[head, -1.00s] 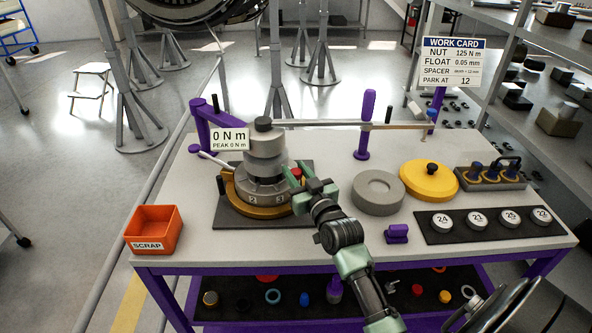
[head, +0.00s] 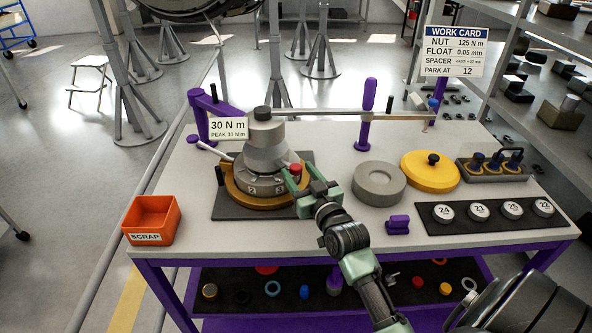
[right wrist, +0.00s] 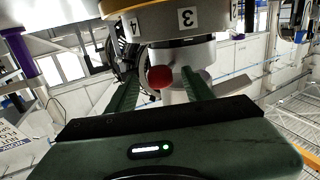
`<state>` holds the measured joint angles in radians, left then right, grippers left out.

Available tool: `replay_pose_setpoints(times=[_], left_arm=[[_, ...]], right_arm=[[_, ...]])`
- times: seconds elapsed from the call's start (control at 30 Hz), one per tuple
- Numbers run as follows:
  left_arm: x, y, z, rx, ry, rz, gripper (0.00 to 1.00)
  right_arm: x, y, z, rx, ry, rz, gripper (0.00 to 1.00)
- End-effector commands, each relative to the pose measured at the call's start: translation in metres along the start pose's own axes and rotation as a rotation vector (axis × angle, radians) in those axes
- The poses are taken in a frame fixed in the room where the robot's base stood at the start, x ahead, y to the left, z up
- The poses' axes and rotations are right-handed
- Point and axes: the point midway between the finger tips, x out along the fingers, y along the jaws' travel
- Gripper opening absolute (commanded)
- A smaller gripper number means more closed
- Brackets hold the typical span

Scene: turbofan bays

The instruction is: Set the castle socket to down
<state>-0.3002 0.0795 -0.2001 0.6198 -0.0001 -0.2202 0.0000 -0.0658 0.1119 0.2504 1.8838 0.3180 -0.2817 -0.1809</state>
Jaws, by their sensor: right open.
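The grey castle socket (head: 266,138) stands upright on the round, numbered grey body (head: 262,184) with a gold base ring, under a black knob. A sign beside it reads 30 N m (head: 228,128). A red knob (head: 296,169) is at the right side of the body. My right gripper (head: 293,176) is open at this red knob. In the right wrist view the red knob (right wrist: 160,78) shows between the two green fingers, with a visible gap on the right side. Whether a finger touches it I cannot tell. My left gripper is not in view.
An orange scrap bin (head: 152,219) stands at the left table edge. A grey ring (head: 379,184), a yellow disc (head: 430,170) and a mat with several numbered discs (head: 489,224) lie to the right. A long bar (head: 330,113) spans behind the socket.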

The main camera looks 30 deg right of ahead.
Motion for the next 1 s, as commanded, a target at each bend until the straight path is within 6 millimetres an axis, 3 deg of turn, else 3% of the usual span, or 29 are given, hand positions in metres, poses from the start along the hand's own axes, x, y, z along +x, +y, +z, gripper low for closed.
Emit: replay_pose_setpoints(times=[0.2,0.33,1.0], left_arm=[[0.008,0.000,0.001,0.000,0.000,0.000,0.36],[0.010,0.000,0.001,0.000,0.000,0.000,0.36],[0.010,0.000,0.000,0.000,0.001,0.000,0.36]], right_arm=[[-0.038,0.000,0.003,-0.001,-0.003,0.000,0.52],[-0.050,0.000,0.002,0.000,-0.003,0.000,0.52],[-0.054,0.000,0.001,0.000,-0.002,0.000,0.52]])
